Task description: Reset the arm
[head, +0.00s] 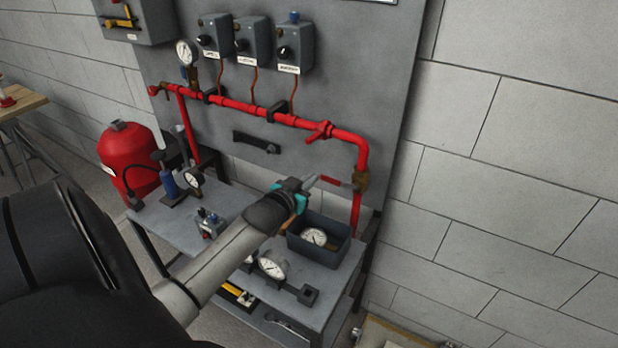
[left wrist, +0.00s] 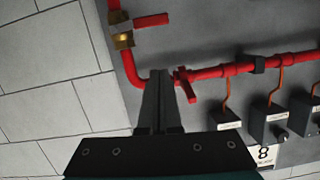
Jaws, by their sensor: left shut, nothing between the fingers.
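My left gripper (head: 309,181) is shut and empty at the end of my left arm, which reaches in from the left over the workbench (head: 240,203). Its two fingers also show pressed together in the left wrist view (left wrist: 157,100). In the head view the fingertips point toward the red handle (head: 337,182) of a brass valve (head: 361,181) on the red pipe (head: 345,136). Whether they touch the handle is hard to tell. The wrist view shows the fingers in front of the pipe's bend, with the brass valve (left wrist: 123,40) apart from them. My right gripper is not in view.
A grey bin (head: 338,251) with a gauge stands on the bench below the gripper. Another gauge (head: 273,264) lies nearby. A red tank (head: 129,157) stands at the left. Pressure switches (head: 293,48) hang on the grey panel. The block wall (head: 500,200) at right is bare.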

